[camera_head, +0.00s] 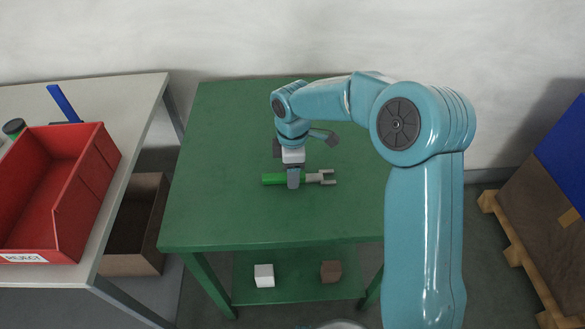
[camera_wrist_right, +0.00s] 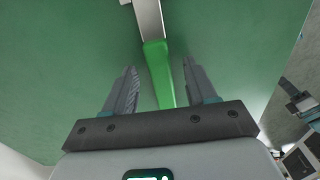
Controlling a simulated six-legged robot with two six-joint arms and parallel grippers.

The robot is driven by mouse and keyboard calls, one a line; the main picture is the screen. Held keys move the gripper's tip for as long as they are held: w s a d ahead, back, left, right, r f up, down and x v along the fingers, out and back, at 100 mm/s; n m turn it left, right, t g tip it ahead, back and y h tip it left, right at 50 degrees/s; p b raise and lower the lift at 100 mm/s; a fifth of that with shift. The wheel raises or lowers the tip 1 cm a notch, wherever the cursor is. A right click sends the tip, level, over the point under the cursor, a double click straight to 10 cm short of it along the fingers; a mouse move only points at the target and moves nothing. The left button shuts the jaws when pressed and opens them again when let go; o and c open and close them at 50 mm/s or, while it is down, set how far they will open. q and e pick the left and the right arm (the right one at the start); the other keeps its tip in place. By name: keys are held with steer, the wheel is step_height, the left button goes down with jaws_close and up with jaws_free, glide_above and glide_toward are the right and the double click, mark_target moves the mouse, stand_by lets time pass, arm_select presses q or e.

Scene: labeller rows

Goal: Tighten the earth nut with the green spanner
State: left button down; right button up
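The green spanner lies flat on the green table (camera_head: 230,125), with its green handle (camera_head: 271,179) to the left and its grey open-jawed head (camera_head: 324,177) to the right. My right gripper (camera_head: 293,182) points down over the spanner, near where handle and head meet. In the right wrist view its two fingers (camera_wrist_right: 158,68) stand apart, with the green handle (camera_wrist_right: 160,78) running between them, closer to the right finger. How far the fingertips are above the table I cannot tell. I see no earth nut. My left gripper is not in view.
A red bin (camera_head: 88,190) stands on a pale table (camera_head: 120,95) at left, beside a blue object (camera_head: 64,104). A brown box (camera_head: 140,264) is below. White (camera_head: 264,275) and brown (camera_head: 331,271) blocks sit on the lower shelf. A loaded pallet (camera_head: 515,255) is at right.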

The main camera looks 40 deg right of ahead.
steer(key=shift+r, duration=0.1)
step_height(320, 180, up, 16)
steer(key=p, duration=0.2)
steer(key=shift+r, duration=0.2)
